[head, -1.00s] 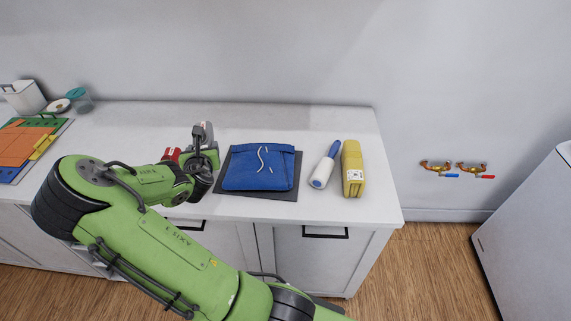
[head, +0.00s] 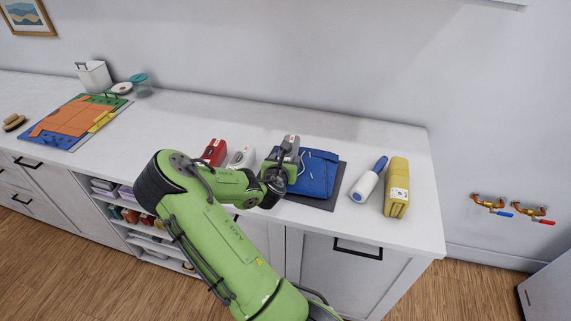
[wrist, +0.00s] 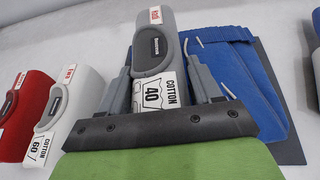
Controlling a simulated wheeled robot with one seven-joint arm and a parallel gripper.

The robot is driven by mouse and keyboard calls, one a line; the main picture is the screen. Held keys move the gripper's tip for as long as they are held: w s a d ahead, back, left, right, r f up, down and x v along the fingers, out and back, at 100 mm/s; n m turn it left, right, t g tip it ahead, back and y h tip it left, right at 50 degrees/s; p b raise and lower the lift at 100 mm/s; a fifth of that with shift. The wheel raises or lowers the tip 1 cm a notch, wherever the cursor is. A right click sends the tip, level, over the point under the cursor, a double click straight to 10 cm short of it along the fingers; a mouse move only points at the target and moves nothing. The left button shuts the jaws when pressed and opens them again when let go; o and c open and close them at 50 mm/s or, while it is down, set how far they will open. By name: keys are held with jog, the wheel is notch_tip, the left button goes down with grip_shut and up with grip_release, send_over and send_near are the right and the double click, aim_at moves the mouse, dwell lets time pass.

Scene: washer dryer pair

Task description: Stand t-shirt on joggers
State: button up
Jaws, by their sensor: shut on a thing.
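The blue joggers (head: 319,172) lie folded flat on a dark mat (head: 338,188), white drawstrings showing; they also show in the wrist view (wrist: 228,60). My gripper (head: 282,165) is shut on a grey folded t-shirt (head: 291,142). In the wrist view the fingers of my gripper (wrist: 160,84) flank the grey t-shirt (wrist: 152,48), which has a black patch and a "COTTON 40" label. The t-shirt is upright and overlaps the left edge of the joggers in both views. I cannot tell whether it touches them. My gripper hides its lower part.
A red folded item (head: 214,152) and a white one (head: 241,157) labelled "COTTON 60" stand left of my gripper. A colourful board (head: 75,120) lies far left. Counter between is clear.

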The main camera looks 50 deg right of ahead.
jog(key=o, duration=1.2)
jog(key=shift+c, duration=0.2)
jog(key=shift+a, duration=0.1)
